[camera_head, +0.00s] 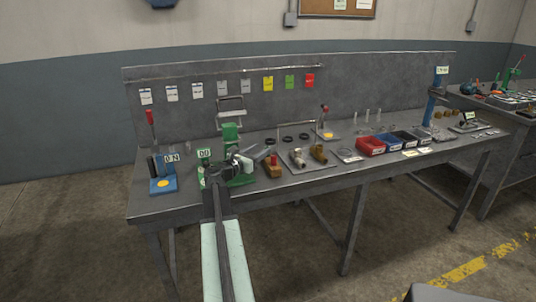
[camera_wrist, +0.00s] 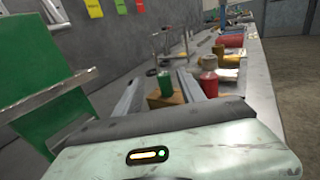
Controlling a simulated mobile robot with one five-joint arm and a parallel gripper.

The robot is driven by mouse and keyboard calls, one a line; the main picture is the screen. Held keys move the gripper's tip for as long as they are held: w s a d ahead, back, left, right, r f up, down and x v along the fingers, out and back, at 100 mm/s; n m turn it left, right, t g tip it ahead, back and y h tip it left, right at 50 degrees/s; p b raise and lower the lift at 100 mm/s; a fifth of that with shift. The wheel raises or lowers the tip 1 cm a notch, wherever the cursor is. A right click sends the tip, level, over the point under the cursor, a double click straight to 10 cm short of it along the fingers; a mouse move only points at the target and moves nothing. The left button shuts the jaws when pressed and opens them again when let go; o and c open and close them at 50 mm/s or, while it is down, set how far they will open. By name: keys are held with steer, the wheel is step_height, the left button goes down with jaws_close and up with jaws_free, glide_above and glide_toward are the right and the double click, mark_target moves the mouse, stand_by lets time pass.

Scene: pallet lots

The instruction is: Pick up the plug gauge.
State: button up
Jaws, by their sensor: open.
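A small wooden block (camera_head: 272,171) with a red upright piece (camera_head: 273,159) stands on the bench, just right of the green press. In the wrist view a wooden block (camera_wrist: 166,100) carries a short green cylinder (camera_wrist: 165,82), which may be the plug gauge; I cannot tell for sure. My gripper (camera_wrist: 160,77) is open, its fingers either side of the line of sight to the block, with nothing held. In the head view my gripper (camera_head: 246,161) is in front of the green press, left of the block. The block's lower part is partly hidden by my wrist.
The green press (camera_head: 230,135) stands close by my gripper; it also fills the left of the wrist view (camera_wrist: 40,60). Metal fittings (camera_head: 297,158) stand right of the block. A red bin (camera_head: 370,146) is further right. A blue stand (camera_head: 163,184) is at the left end.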

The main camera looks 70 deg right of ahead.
steer(key=x, duration=0.5)
steer(key=shift+s+f, duration=0.15)
steer(key=shift+s, duration=0.05)
steer(key=shift+a, duration=0.1)
jaws_close()
